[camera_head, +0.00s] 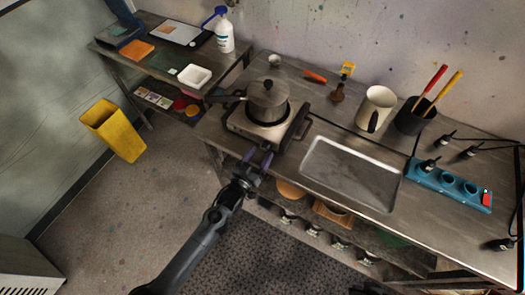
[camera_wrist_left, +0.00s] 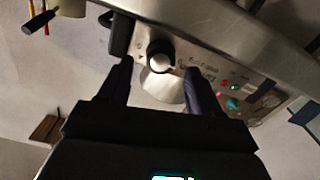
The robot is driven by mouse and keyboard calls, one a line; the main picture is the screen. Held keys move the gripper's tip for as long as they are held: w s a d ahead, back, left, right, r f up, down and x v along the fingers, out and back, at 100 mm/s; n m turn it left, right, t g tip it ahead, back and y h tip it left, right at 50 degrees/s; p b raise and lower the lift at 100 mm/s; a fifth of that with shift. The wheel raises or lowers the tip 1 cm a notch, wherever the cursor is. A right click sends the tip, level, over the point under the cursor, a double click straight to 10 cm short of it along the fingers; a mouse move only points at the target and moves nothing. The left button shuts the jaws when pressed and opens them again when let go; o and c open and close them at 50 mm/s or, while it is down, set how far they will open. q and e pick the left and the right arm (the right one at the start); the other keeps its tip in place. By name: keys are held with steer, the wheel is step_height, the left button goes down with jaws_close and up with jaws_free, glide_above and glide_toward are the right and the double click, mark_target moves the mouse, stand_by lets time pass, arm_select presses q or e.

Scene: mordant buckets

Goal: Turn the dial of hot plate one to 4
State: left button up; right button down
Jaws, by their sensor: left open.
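The hot plate (camera_head: 240,124) stands on the bench with a lidded grey pot (camera_head: 268,97) on it. Its black dial (camera_wrist_left: 160,57), with a pale cap or face, shows on the front panel (camera_wrist_left: 205,72) in the left wrist view. In the head view I cannot make out the dial. My left gripper (camera_head: 258,158) is open in front of the hot plate's near side. In the wrist view the fingers (camera_wrist_left: 156,82) stand on either side of the dial, apparently without gripping it. The dial's numbers and setting are too small to read. My right gripper is not in view.
A metal tray (camera_head: 350,172) lies right of the hot plate, with a blue power strip (camera_head: 450,186) beyond it. A lower shelf under the bench holds bowls and small items. A yellow bin (camera_head: 113,130) stands left; the floor between is clear.

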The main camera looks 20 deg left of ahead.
mark_target(266, 147)
arm_select(q)
steer(key=shift+w+d, duration=0.2)
steer(key=shift+w, duration=0.95)
steer(key=c, duration=1)
steer(key=shift+c, duration=0.2)
